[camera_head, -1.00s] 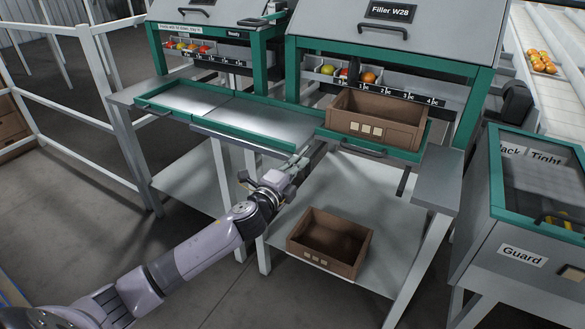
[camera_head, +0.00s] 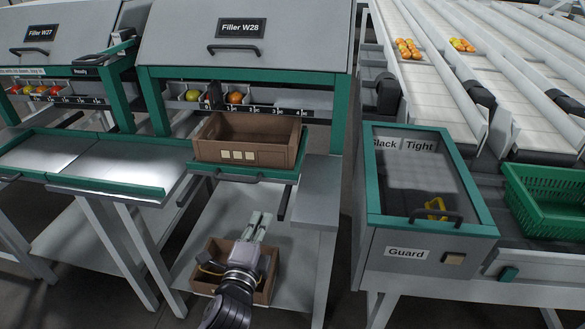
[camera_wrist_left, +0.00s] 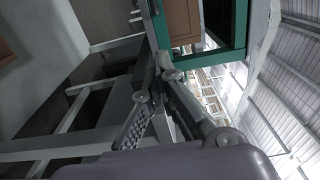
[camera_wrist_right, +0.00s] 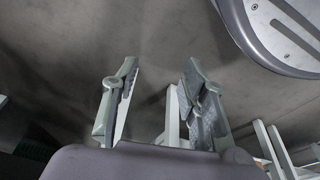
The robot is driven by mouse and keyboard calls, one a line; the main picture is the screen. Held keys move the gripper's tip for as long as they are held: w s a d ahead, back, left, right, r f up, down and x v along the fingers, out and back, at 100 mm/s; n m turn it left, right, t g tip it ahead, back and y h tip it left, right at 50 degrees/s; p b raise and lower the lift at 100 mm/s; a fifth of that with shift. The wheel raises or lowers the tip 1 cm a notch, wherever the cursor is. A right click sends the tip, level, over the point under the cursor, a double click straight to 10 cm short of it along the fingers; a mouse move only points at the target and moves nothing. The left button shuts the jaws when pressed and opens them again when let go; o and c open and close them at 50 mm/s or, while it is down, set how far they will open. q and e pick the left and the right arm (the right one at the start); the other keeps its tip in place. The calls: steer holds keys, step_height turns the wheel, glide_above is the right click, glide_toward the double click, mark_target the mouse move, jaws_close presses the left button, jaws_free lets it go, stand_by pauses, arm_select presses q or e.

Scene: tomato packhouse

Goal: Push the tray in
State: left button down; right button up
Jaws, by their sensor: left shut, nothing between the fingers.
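Under Filler W28 a green-edged tray (camera_head: 283,172) sticks out toward me, with a dark handle (camera_head: 228,178) on its front. A brown crate (camera_head: 203,153) with pale labels sits on it. My left gripper (camera_head: 262,216) is shut and empty, in front of the tray and lower in the picture, apart from its handle. In the left wrist view its fingers (camera_wrist_left: 163,72) meet near the green edge and the brown crate (camera_wrist_left: 183,22). My right gripper (camera_wrist_right: 160,68) shows only in its wrist view, open and empty over bare floor.
A second brown crate (camera_head: 265,292) stands on the lower shelf, partly hidden by my left arm. A green-edged metal tray (camera_head: 118,160) sticks out under Filler W27 (camera_head: 37,33). The Guard box (camera_head: 400,270) stands at the right, with a green basket (camera_head: 545,195) beyond it.

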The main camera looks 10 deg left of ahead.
arm_select(q)
steer(key=b, duration=0.2)
glide_toward(279, 176)
steer(key=w, duration=0.6)
steer(key=shift+w+d, duration=0.15)
steer(key=shift+d, duration=0.15)
steer(key=shift+w, duration=0.45)
arm_select(e)
steer(key=shift+w+d+r, duration=0.1)
steer(key=shift+w+r, duration=0.2)
steer(key=shift+r, duration=0.6)
steer(key=shift+w+r, duration=0.3)
steer(key=shift+r, duration=0.6)
steer(key=shift+w+d+r, duration=0.1)
steer(key=shift+w+r, duration=0.2)
steer(key=shift+r, duration=0.6)
